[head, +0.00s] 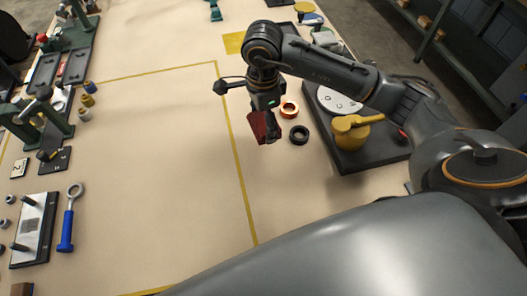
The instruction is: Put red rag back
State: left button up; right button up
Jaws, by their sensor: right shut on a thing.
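The red rag (257,127) is a dark red folded piece. My right gripper (269,138) comes in from the right and points down at the right middle of the table. It is shut on the red rag, which sticks out to the left of the fingers. Whether the rag touches the table is hard to tell. The fingertips are partly hidden by the rag and the gripper body. My left gripper is not in view.
An orange ring (289,109) and a black ring (299,135) lie just right of the gripper. A dark tray (352,160) with a yellow part (352,128) stands further right. The yellow-taped table area (170,170) is clear.

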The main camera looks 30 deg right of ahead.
jog(key=shift+w+d+m, duration=0.1)
jog(key=shift+w+m, duration=0.2)
jog(key=shift+m, duration=0.3)
jog(key=shift+w+f, duration=0.15)
send_over(262, 148)
jog(key=shift+m, duration=0.3)
notch_tip(262, 148, down, 5)
jog(key=shift+f+p, duration=0.1)
jog(key=shift+p, duration=0.35)
notch_tip(262, 148, down, 4)
jog(key=shift+f+p, duration=0.1)
jog(key=shift+p, duration=0.25)
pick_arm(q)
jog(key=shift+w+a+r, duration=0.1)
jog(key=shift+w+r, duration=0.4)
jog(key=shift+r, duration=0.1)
pick_arm(e)
jog(key=shift+f, duration=0.1)
jog(key=shift+f+b, duration=0.2)
jog(key=shift+b, duration=0.1)
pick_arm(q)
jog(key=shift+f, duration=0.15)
pick_arm(e)
jog(key=o, duration=1.1)
jog(key=shift+r, duration=0.15)
jog(key=shift+c, duration=0.2)
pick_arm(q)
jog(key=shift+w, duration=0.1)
